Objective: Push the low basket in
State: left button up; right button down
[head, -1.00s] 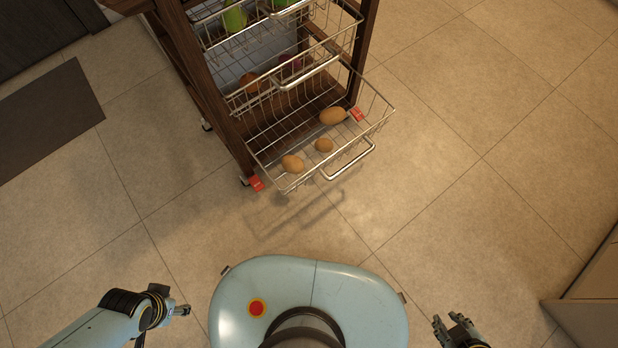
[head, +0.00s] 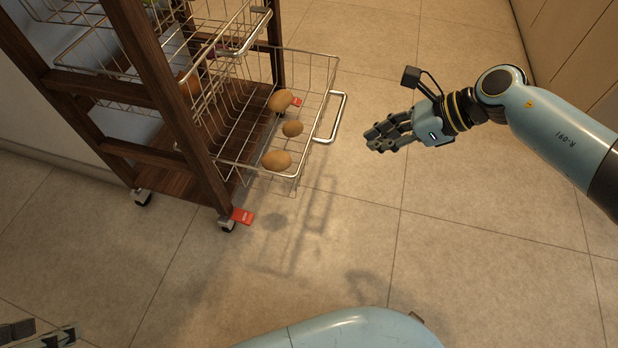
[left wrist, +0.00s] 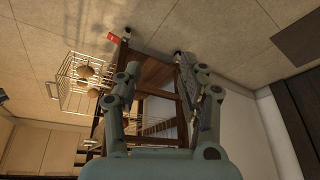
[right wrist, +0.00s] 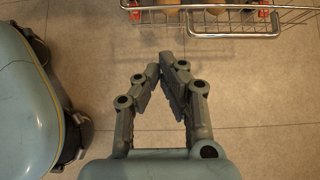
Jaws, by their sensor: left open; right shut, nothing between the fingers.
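The low wire basket (head: 338,115) is pulled out of the dark wooden cart (head: 185,120) and holds two potatoes (head: 277,160) and a smaller brown round item (head: 292,128). Its front handle faces right in the head view. My right gripper (head: 376,138) is shut and empty, a little right of the handle and apart from it. In the right wrist view the handle (right wrist: 240,37) lies beyond the fingertips. My left gripper (head: 40,332) is partly cut off at the bottom left. In the left wrist view it is open (left wrist: 157,72), with the cart beyond.
Higher wire baskets (head: 215,40) sit in the cart above the low one. The cart stands on casters (head: 141,198), with a red piece (head: 242,215) at a near corner. The tiled floor (head: 480,200) right of the basket is clear. Cabinets (head: 570,50) stand at the far right.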

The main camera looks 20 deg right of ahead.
jog(key=w+f, duration=0.1)
jog(key=f, duration=0.1)
jog(key=b, duration=0.5)
send_near(306, 156)
notch_tip(306, 156, down, 3)
jog(key=s+d, duration=0.1)
jog(key=w+a, duration=0.1)
jog(key=a+b, duration=0.1)
jog(key=w+a+b, duration=0.1)
jog(key=a, duration=0.1)
jog(key=shift+w+f, duration=0.2)
jog(key=shift+w, duration=0.15)
pick_arm(q)
notch_tip(306, 156, down, 10)
jog(key=s+t, duration=0.1)
jog(key=t, duration=0.6)
jog(key=shift+d+f, duration=0.2)
jog(key=shift+d, duration=0.15)
